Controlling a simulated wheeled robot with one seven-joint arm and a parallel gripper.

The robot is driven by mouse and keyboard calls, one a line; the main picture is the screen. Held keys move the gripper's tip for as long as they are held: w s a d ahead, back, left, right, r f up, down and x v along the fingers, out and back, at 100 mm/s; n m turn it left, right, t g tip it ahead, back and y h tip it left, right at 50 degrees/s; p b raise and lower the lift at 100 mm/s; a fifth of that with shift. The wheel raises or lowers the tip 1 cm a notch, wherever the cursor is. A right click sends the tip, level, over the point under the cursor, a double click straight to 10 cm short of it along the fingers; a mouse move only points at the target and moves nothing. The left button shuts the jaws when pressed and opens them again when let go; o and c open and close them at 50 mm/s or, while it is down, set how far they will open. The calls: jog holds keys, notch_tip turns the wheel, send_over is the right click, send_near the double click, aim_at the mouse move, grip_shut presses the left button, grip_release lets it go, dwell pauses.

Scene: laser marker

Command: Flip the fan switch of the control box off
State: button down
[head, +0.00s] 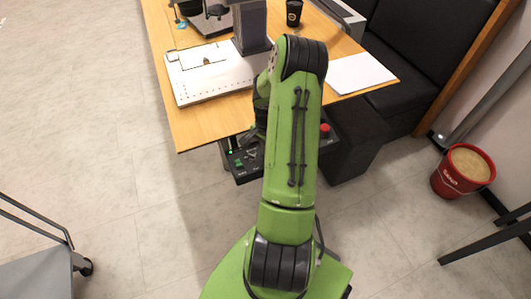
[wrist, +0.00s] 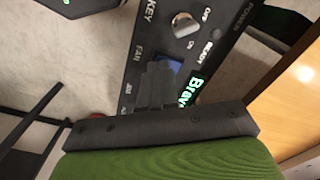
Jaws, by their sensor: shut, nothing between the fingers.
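The black control box (head: 245,163) hangs under the front edge of the table in the head view, partly hidden by my green arm. In the wrist view its panel (wrist: 150,28) runs diagonally, with KEY, FAN, READY and POWER labels. The fan switch (wrist: 172,63) shows as a blue patch beside the FAN label, partly covered by my fingertips. My gripper (wrist: 160,74) is shut and empty, with its tips at the fan switch. I cannot tell whether they touch it, nor which way the switch is set. In the head view my gripper is hidden behind my arm.
A silver key knob (wrist: 184,25) and a lit green display (wrist: 190,90) flank the switch. A red button (head: 325,128) sits right of my arm. The wooden table (head: 190,125) bears a white perforated plate (head: 190,90).

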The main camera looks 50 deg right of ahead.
jog(key=shift+f+b, duration=0.35)
jog(key=shift+f, duration=0.15)
jog(key=shift+r+p, duration=2.6)
jog(key=shift+r, duration=0.95)
